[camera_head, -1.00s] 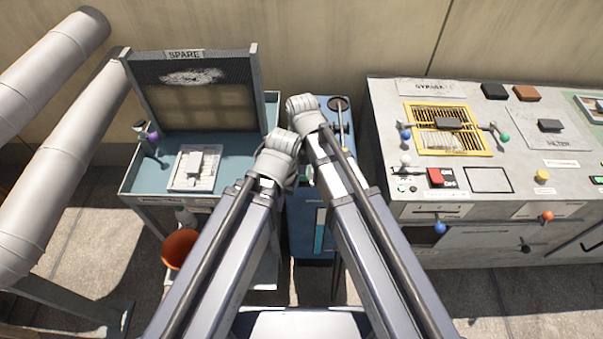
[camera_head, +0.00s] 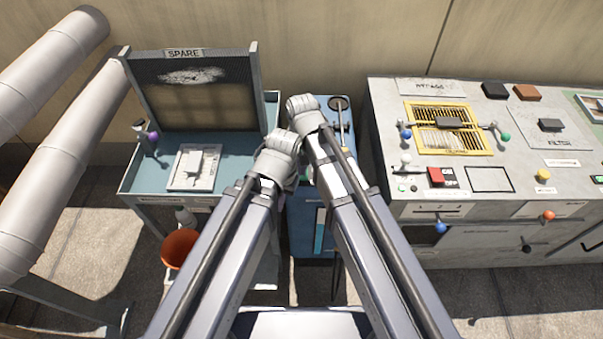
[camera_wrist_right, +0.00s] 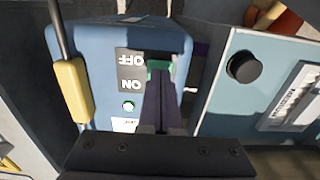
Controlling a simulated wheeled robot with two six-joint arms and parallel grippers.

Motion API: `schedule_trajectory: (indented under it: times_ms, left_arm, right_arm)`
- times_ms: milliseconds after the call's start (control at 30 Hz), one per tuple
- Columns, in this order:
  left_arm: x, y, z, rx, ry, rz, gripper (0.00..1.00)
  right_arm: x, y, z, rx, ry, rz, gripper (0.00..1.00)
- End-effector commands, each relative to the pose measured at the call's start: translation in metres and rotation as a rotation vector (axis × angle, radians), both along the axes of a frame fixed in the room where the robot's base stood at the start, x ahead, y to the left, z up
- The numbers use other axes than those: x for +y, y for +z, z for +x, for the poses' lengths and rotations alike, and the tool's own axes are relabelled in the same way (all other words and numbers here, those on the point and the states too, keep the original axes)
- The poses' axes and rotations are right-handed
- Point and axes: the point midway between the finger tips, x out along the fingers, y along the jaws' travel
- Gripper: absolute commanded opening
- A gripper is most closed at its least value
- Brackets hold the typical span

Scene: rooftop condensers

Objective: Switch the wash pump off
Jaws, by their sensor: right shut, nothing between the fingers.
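A blue cabinet (camera_head: 312,225) with a pump switch stands between the grey-blue cart and the concrete bench; my arms cover much of it. In the right wrist view the blue cabinet (camera_wrist_right: 98,45) has an upside-down label plate (camera_wrist_right: 130,70) reading OFF and ON. A green switch part (camera_wrist_right: 153,66) shows beside OFF, partly hidden by my right gripper (camera_wrist_right: 160,68). This gripper is shut and empty, its tips at or just over the green part; contact cannot be told. My left gripper's fingers are hidden.
A cart (camera_head: 232,165) with a SPARE panel (camera_head: 200,90) stands left, an orange bucket (camera_head: 180,248) below it. A concrete bench (camera_head: 385,110) with levers and a red switch (camera_head: 435,177) stands right. A yellow handle (camera_wrist_right: 73,90) is beside the label plate.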

Motion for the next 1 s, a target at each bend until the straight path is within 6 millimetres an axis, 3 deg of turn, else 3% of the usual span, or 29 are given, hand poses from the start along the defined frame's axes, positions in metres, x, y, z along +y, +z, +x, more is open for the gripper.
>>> schedule_trajectory:
  times_ms: [1000]
  left_arm:
    - [0.000,-0.015,0.000,0.000,0.000,0.000,0.00]
  right_arm:
    - [0.000,-0.015,0.000,0.000,0.000,0.000,0.00]
